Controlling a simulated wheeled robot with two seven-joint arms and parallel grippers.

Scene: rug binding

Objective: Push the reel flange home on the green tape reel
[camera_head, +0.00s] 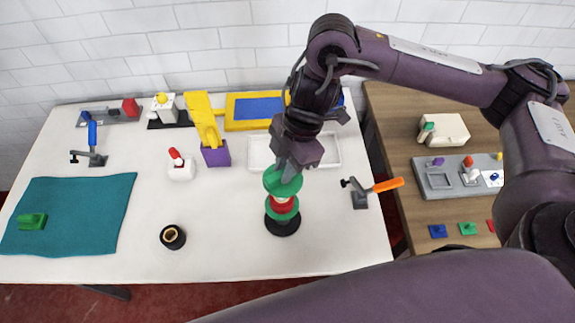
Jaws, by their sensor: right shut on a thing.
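The green reel flange (283,183) is a flat disc, tilted, in the jaws of my right gripper (286,166). My right gripper is shut on it and points down from above. Directly below stands the green tape reel (282,214), with a red winding (282,206) and a pale part above it, on a round black base (283,228). The flange overlaps the top of the reel in this view. I cannot tell whether they touch. My left gripper is not in view.
A black ring-shaped part (173,237) lies left of the reel. A clamp with an orange handle (384,186) stands to the right. A white tray (260,154) lies behind my gripper. A teal mat (80,205) covers the left front. The table between mat and reel is mostly clear.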

